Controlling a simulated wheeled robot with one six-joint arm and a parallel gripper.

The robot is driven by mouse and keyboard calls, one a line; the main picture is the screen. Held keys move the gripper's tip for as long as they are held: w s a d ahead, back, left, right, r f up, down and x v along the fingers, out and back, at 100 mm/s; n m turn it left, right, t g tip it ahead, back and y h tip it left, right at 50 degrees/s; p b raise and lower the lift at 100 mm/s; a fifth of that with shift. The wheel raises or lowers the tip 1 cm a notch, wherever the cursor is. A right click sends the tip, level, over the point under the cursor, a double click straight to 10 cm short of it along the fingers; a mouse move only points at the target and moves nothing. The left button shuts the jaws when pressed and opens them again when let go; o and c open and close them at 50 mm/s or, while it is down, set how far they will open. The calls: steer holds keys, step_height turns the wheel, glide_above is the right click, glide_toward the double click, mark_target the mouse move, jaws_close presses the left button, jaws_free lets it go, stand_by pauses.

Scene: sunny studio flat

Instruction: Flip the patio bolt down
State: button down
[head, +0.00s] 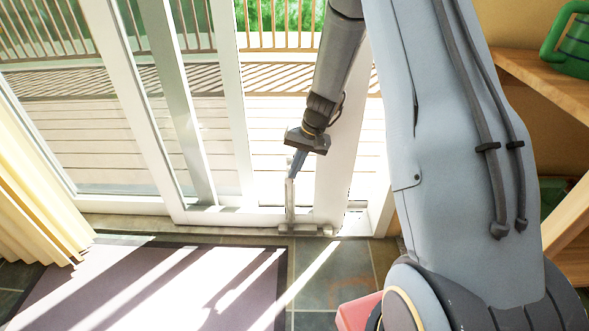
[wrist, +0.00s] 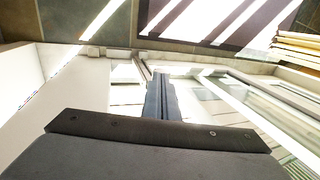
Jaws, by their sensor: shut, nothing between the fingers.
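The patio bolt (head: 290,205) is a slim, pale grey upright bar low on the glass door in the head view. Its foot stands at a small grey bracket (head: 305,230) by the sill. My gripper (head: 293,174) is shut and empty, pointing down with its fingertips at the top end of the bar. I cannot tell whether they touch it. In the wrist view my shut fingers (wrist: 160,85) reach toward the door's bottom rail, and I cannot make out the bolt there.
The white-framed glass door (head: 150,110) opens onto a sunlit deck (head: 60,130). A dark-bordered mat (head: 150,290) lies on the tile floor before it. A yellow curtain (head: 35,190) hangs left. A wooden shelf (head: 545,75) with a green container (head: 572,45) stands right.

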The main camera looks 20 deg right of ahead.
steer(key=shift+f+b, duration=0.65)
steer(key=shift+f, duration=1.35)
steer(key=shift+s, duration=0.1)
steer(key=p+v, duration=0.6)
steer(key=v, duration=0.8)
steer(key=shift+r+p, duration=0.25)
steer(key=shift+p, duration=0.05)
